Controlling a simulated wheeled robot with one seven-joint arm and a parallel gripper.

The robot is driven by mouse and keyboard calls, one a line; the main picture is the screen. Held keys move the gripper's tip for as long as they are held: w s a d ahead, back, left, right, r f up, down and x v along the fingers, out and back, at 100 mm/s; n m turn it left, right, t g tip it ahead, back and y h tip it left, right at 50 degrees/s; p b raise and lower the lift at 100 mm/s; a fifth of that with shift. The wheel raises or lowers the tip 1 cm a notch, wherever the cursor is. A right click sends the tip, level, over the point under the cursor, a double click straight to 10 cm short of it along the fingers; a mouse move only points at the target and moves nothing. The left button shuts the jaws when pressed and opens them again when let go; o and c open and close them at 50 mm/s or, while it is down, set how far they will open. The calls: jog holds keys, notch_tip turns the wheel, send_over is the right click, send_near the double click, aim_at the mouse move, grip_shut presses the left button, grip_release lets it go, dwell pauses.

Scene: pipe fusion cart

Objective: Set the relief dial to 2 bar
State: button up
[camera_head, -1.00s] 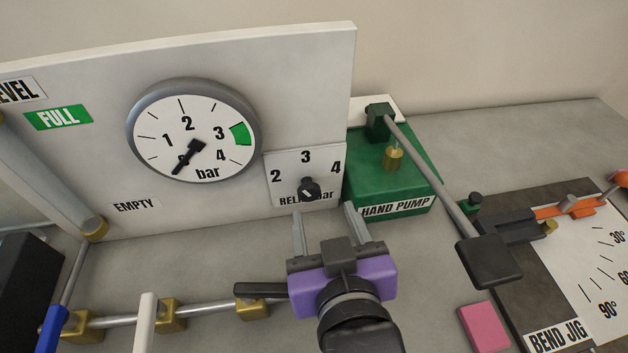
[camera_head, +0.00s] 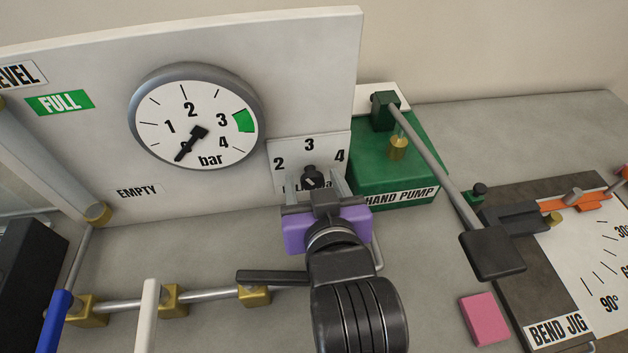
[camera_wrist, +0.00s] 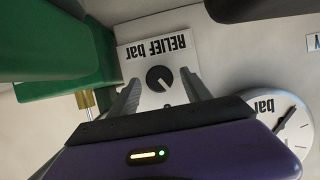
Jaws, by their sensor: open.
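The relief dial is a small black knob (camera_head: 313,176) on a white plate (camera_head: 279,150) marked 2, 3 and 4. It also shows in the wrist view (camera_wrist: 160,77), where the plate is upside down and its numbers are hidden. A pale line on the knob slants towards the lower right there; I cannot tell its exact reading. My gripper (camera_head: 315,186), with a purple body, is open in front of the knob. In the wrist view the fingers (camera_wrist: 160,88) stand apart, one on each side of the knob, not closed on it.
The green hand pump (camera_head: 375,165) stands close to the right of the plate, its long lever (camera_head: 435,160) reaching forward. A round pressure gauge (camera_head: 196,116) is at the left. Brass-fitted pipe (camera_head: 205,301) and a pink block (camera_head: 484,318) lie on the bench.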

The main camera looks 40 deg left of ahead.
grip_shut()
jog(key=shift+s+a+n+t+h+p, duration=0.1)
jog(key=shift+n+t+h+p, duration=0.4)
jog(key=shift+n+p, duration=0.35)
jog(key=shift+s+n+t+h+p, duration=0.1)
jog(key=shift+n+t+h+p, duration=0.4)
jog(key=shift+n, duration=0.55)
jog(key=shift+f, duration=0.1)
